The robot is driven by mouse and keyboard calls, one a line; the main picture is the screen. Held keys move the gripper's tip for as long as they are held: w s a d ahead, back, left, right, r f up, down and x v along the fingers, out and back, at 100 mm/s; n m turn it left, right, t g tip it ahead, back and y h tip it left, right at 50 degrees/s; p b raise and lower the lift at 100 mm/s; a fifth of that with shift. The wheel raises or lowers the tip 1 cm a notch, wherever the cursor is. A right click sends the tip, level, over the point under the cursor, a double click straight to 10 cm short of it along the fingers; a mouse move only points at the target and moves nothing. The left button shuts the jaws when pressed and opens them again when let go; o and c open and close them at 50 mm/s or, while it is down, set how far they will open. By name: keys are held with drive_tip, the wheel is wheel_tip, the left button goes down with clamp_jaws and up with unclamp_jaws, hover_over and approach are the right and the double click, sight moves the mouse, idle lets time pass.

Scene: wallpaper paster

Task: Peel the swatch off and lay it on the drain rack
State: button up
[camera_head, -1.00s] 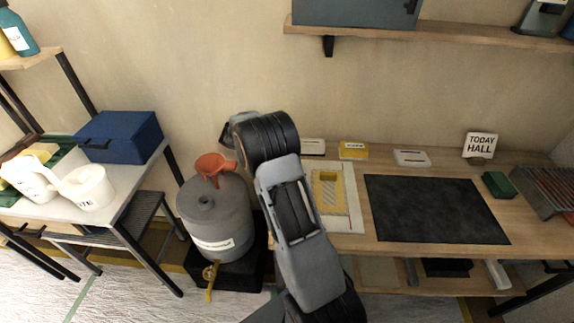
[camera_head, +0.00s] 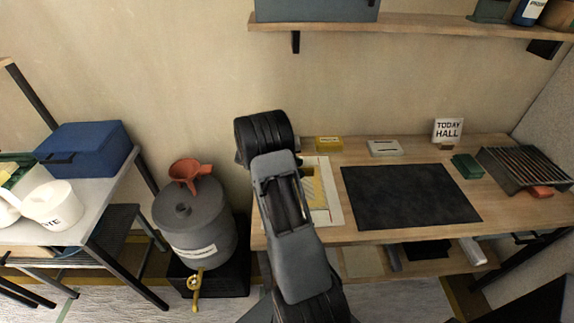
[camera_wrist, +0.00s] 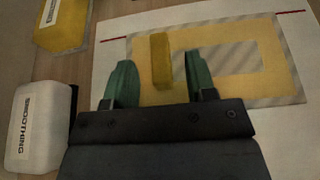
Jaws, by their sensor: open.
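The swatch (camera_wrist: 275,50), yellow with grey striped patches, lies flat on a white board (camera_wrist: 205,22). A raised yellow tab (camera_wrist: 161,62) stands at its left part in the wrist view. My gripper (camera_wrist: 158,66) is open, with one green finger on each side of the tab; I cannot tell whether either touches it. In the head view my arm hides the gripper and part of the swatch (camera_head: 318,193). The drain rack (camera_head: 525,166), a dark tray with bars, sits at the right end of the workbench, and no swatch shows on it.
A black mat (camera_head: 410,196) lies between the board and the rack. A green block (camera_head: 467,166) and an orange block (camera_head: 540,191) are near the rack. A shelf (camera_head: 410,27) hangs above.

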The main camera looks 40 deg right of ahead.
drive_tip(key=shift+s+d+f, duration=0.25)
drive_tip(key=shift+s+d, duration=0.15)
drive_tip(key=shift+d, duration=0.05)
drive_tip(key=shift+c, duration=0.5)
clamp_jaws()
